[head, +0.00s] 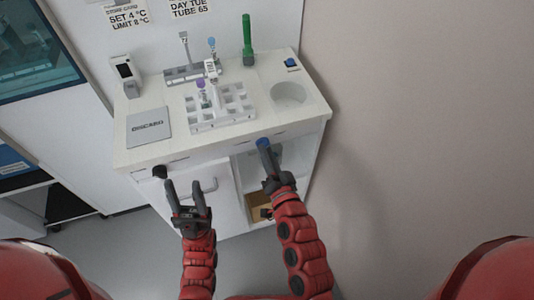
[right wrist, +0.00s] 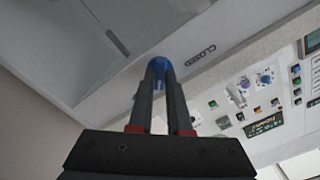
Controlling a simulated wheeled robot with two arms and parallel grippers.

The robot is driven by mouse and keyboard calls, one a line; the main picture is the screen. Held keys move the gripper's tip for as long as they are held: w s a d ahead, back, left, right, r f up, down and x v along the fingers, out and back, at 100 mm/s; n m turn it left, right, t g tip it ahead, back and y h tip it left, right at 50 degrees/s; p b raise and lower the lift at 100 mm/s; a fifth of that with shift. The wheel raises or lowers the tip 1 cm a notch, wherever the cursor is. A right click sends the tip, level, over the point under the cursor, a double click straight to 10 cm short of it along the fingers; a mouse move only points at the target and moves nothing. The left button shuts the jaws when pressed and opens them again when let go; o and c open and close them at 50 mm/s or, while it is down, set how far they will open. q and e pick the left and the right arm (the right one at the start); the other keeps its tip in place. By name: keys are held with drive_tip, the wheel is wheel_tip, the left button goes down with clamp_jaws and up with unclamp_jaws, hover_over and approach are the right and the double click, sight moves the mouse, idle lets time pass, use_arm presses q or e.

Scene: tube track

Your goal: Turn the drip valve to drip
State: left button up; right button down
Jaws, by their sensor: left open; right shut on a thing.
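The drip valve appears as a small blue handle (right wrist: 158,104) at the front edge of the bench. The word CLOSED (right wrist: 200,53) is printed beside it in the right wrist view. My right gripper (head: 263,145) is shut on the blue handle, with a finger on either side; it also shows in the right wrist view (right wrist: 160,70). The fingers hide part of the handle, so its exact angle is hard to tell. My left gripper (head: 184,188) is open and empty, in front of the bench and below its front edge.
The bench top (head: 160,92) carries a white rack (head: 222,124), a grey DISCARD pad (head: 148,126), a green upright tube (head: 248,38) and a round recess (head: 288,94). A black knob (head: 159,171) is on the bench front near my left gripper. The floor at lower left is clear.

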drive_tip(key=shift+f, duration=0.1)
drive_tip(key=c, duration=0.9)
unclamp_jaws()
drive_tip(key=shift+o, duration=0.2)
drive_tip(key=p+v, duration=0.3)
drive_tip(key=v, duration=1.4)
drive_tip(key=shift+s+p, duration=0.2)
drive_tip(key=shift+p, duration=0.15)
